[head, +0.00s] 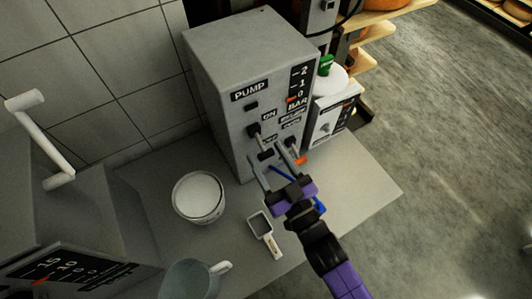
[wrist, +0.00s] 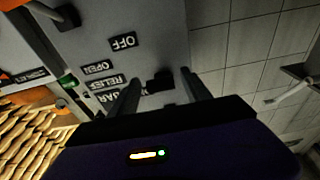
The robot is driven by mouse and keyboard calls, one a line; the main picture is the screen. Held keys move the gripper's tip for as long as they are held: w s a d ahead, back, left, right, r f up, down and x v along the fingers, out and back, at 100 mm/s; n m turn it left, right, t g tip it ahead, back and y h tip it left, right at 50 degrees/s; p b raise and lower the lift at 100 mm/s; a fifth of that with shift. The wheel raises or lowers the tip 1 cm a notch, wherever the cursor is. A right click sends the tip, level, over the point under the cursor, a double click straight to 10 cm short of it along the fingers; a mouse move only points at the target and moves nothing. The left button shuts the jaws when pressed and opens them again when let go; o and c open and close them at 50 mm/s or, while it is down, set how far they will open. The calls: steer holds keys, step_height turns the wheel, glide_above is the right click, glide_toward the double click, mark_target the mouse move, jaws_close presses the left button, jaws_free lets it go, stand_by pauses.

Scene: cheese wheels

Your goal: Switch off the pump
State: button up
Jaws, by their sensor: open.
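The pump box (head: 232,65) is a grey cabinet marked PUMP, with a BAR gauge, standing on the counter. Its black switch (head: 254,131) sits below and left of the ON label (head: 269,115); whether it is up or down I cannot tell. My gripper (head: 266,157) is open in front of the lower panel. In the wrist view, upside down, the OFF label (wrist: 123,41) shows beyond my open fingers (wrist: 160,93). A small black part (wrist: 160,80), seemingly the switch, appears between the fingers. I cannot tell whether they touch it.
A second black knob (head: 292,144) is close right of my gripper. A white box (head: 332,119) stands right of the pump.

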steer(key=b+v, duration=0.1)
steer(key=v, duration=0.5)
steer(key=shift+s+d, duration=0.2)
steer(key=shift+s, duration=0.15)
steer(key=shift+f, duration=0.1)
steer(key=s+d+r+m+h, duration=0.2)
steer(key=s+d+h, duration=0.1)
steer(key=s+d, duration=0.3)
steer(key=s+d+r+m+g+h, duration=0.1)
steer(key=s+d+h, duration=0.3)
steer(key=s, duration=0.6)
steer(key=s+d+r+m+h, duration=0.2)
steer(key=s+d+m+h, duration=0.1)
steer(key=s+d, duration=0.5)
steer(key=shift+r+m+g+h, duration=0.3)
steer(key=shift+m+h, duration=0.1)
steer(key=shift+h, duration=0.1)
